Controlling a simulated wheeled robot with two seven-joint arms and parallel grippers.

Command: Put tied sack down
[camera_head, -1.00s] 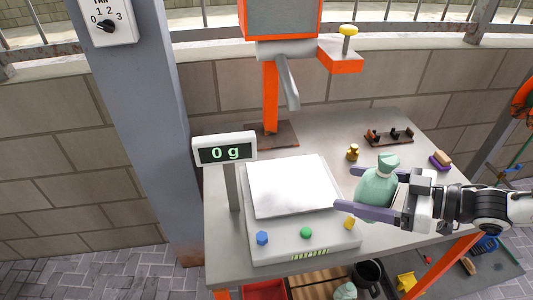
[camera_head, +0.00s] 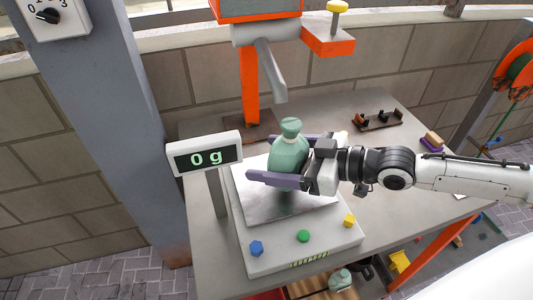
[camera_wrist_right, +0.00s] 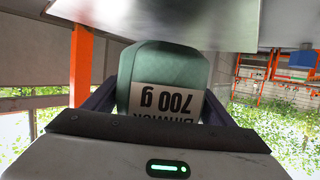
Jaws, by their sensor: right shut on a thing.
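The green tied sack (camera_head: 288,160) is upright between the fingers of my right gripper (camera_head: 283,162), over the pan of the scale (camera_head: 250,206). The scale display (camera_head: 206,156) reads 0 g. In the right wrist view the sack (camera_wrist_right: 172,65) fills the space between the fingers, with an upside-down label reading 700 g. My right gripper is shut on the sack. The sack's lower end is partly hidden by the near finger, and a dark reflection shows on the pan below. My left gripper is not in view.
Blue, green and yellow buttons line the scale's front. An orange post (camera_head: 249,85) with a grey lever stands behind the scale. A rack (camera_head: 379,120) and a brush (camera_head: 432,141) lie at the table's back right. Another green sack (camera_head: 340,280) is below the table.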

